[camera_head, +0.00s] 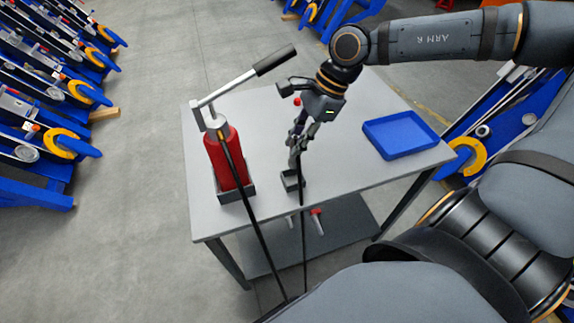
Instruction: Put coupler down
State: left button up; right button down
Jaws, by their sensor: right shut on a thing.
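My right gripper (294,158) points down over the grey table (345,158), just above a small dark block (291,182) on the tabletop. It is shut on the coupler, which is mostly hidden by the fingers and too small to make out. A thin black hose (303,230) runs down from the fingertips past the table's front edge. I cannot tell whether the coupler touches the block. My left gripper is not in view.
A red hand pump (222,160) with a long raised lever stands in a dark tray left of my gripper, with a second black hose. A blue tray (400,134) lies at the right. The tabletop between is clear. A lower shelf (335,235) holds a small red-tipped item.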

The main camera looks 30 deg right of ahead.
aim_at(295, 165)
notch_tip(295, 165, down, 4)
jog(key=shift+a+f+b, duration=0.15)
jog(key=shift+f+b, duration=0.1)
jog(key=shift+b, duration=1)
jog(key=shift+w+a+f, duration=0.1)
jog(key=shift+f, duration=0.1)
notch_tip(295, 165, down, 3)
jog(key=shift+f+b, duration=0.2)
jog(key=shift+b, duration=0.6)
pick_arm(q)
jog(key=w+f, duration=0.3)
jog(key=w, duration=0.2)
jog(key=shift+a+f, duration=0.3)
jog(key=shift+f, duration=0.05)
pick_arm(e)
jog(key=c, duration=1.2)
grip_release()
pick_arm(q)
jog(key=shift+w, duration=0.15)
